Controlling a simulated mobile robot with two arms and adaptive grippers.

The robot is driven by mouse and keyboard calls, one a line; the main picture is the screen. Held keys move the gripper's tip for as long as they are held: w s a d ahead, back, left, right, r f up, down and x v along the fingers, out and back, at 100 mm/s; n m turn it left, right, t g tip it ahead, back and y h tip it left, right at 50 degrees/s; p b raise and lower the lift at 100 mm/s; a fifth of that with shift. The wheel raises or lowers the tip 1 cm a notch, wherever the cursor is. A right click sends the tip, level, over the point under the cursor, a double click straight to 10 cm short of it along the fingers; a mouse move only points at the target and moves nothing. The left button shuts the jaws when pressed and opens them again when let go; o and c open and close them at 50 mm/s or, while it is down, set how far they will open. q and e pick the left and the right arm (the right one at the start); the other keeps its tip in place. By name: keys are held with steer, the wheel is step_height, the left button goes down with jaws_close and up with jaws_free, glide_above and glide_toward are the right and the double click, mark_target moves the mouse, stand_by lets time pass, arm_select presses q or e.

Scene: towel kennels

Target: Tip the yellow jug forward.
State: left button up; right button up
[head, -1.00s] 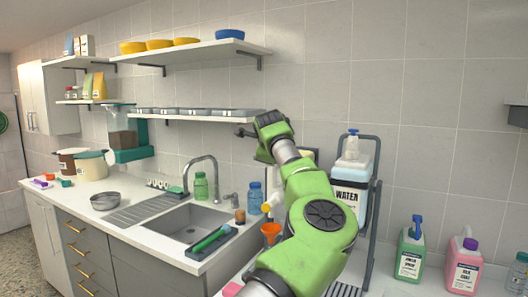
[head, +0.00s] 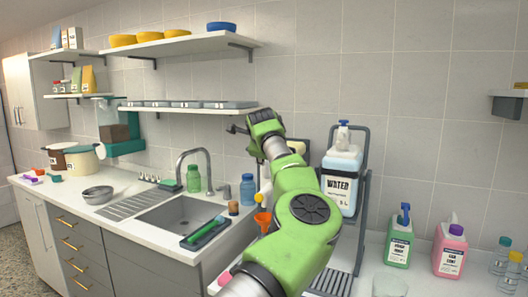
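My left arm comes in from the bottom, and its gripper (head: 238,129) is at the far end, beside the shelf edge. Its fingers are small and dark, so whether they are open or holding something is unclear. A pale yellow jug (head: 297,147) is mostly hidden behind the arm; only a piece of its top shows. A white spout with a yellow cap (head: 258,198) shows left of the arm, above an orange funnel (head: 262,218); it seems to belong to this jug. How far the jug is tilted is hidden. My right gripper is not in view.
A white and blue WATER jug (head: 341,178) stands in a dark rack right of the arm. Green (head: 399,241) and pink (head: 449,252) bottles stand further right. The sink (head: 183,216), a blue bottle (head: 248,190) and low shelves (head: 190,109) are to the left.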

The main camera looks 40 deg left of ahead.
arm_select(q)
steer(key=shift+s+d+f, duration=0.15)
steer(key=shift+s+f, duration=0.05)
steer(key=shift+f, duration=0.4)
steer(key=r+v, duration=0.1)
steer(key=v, duration=1.1)
steer(key=shift+r, duration=0.2)
steer(key=shift+w+f, duration=0.1)
steer(key=shift+w, duration=0.15)
